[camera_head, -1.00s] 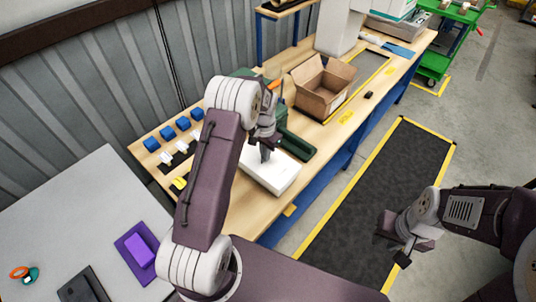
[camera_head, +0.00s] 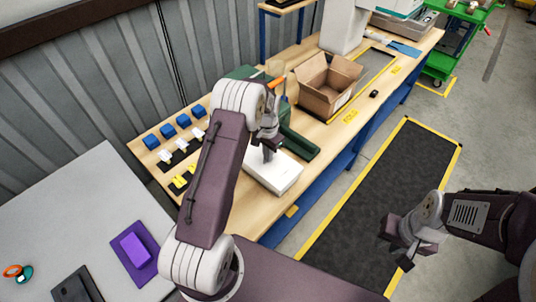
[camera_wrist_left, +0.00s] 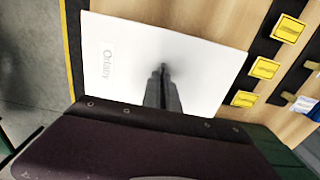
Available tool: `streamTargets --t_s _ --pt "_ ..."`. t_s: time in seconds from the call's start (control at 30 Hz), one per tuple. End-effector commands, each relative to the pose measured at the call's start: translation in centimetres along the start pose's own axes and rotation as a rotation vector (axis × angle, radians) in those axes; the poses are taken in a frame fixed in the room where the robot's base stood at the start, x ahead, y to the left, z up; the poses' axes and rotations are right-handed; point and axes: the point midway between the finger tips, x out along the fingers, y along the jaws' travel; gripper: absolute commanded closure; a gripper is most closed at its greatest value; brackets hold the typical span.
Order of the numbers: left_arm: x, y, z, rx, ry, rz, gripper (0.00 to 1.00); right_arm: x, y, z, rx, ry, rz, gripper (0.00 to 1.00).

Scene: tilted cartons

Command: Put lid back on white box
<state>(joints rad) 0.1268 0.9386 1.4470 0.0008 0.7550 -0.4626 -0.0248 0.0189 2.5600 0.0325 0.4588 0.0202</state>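The white box (camera_head: 284,181) lies on the wooden workbench and its flat white top looks in place. I cannot tell the lid from the box. In the left wrist view, the white top (camera_wrist_left: 205,65) carries a small printed label. My left gripper (camera_head: 267,157) points down at the white top; its fingers (camera_wrist_left: 163,70) are together with nothing visible between them. I cannot tell whether the tips touch the surface. My right gripper (camera_head: 397,244) hangs over the floor mat, away from the box, with its fingers apart and empty.
An open cardboard carton (camera_head: 325,92) stands behind the box. A green case (camera_head: 298,143) lies beside the box. Blue blocks (camera_head: 168,131), white pieces and yellow pieces (camera_head: 180,182) sit to its left. A purple block (camera_head: 136,249) lies on the grey table (camera_head: 70,215).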

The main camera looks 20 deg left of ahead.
Motion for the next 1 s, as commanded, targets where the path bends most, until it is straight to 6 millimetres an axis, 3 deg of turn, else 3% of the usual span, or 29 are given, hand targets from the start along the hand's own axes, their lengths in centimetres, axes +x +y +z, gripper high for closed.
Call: streamTargets --t_s 0.07,0.4,1.0 --pt "1.1 0.0 0.0 0.000 0.000 0.000 1.00 1.0 0.0 0.1 0.000 0.000 0.000 0.74" --pt "3.6 0.0 0.0 0.000 -0.001 0.000 1.00 2.4 0.1 0.2 0.000 0.000 0.000 0.74" --pt "3.9 0.0 0.0 0.000 0.000 0.000 1.00 2.4 0.1 0.2 0.000 0.000 0.000 0.74"
